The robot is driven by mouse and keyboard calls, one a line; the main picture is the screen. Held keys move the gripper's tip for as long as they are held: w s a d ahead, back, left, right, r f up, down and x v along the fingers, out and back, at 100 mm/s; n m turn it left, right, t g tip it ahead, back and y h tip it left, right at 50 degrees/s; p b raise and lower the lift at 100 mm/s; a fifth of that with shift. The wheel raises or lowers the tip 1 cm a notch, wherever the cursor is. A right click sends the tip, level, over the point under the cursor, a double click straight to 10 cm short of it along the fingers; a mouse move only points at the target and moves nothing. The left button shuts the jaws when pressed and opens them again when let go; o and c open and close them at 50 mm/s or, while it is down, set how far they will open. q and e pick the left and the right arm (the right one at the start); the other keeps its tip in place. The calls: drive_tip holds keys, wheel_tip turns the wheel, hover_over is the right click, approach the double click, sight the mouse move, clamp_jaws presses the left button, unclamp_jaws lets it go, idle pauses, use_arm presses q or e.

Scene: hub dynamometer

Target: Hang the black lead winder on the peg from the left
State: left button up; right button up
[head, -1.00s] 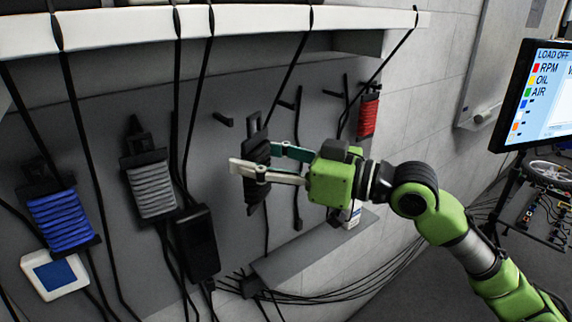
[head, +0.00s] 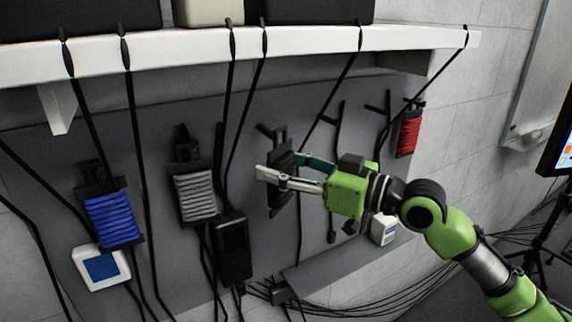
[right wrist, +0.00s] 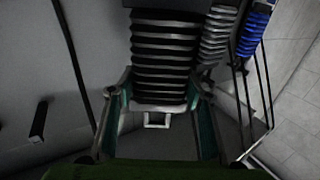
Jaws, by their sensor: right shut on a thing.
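The black lead winder (head: 283,182) is upright in front of the grey panel. My right gripper (head: 272,178) is shut on it from the right. The winder also fills the upper middle of the right wrist view (right wrist: 165,60), between the fingers (right wrist: 160,105). A black peg (head: 265,130) sticks out of the panel close by the winder's top in the head view; I cannot tell whether they touch. A dark peg also shows at the left of the right wrist view (right wrist: 38,120). My left gripper is not in view.
A blue winder (head: 112,220) and a grey winder (head: 196,197) hang to the left, a red winder (head: 409,133) to the right. A white shelf (head: 200,52) with hanging black leads crosses above. A black box (head: 232,250) sits below left of the gripper.

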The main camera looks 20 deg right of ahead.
drive_tip(key=w, duration=0.2)
drive_tip(key=w+f, duration=0.1)
drive_tip(key=w, duration=0.1)
drive_tip(key=shift+w+a, duration=0.15)
drive_tip(key=shift+w, duration=0.2)
drive_tip(key=shift+f, duration=0.1)
idle(0.8)
drive_tip(key=o, duration=1.2)
drive_tip(key=shift+o, duration=0.8)
drive_tip(key=shift+w+f, duration=0.2)
drive_tip(key=shift+w, duration=0.15)
drive_tip(key=shift+s, duration=0.1)
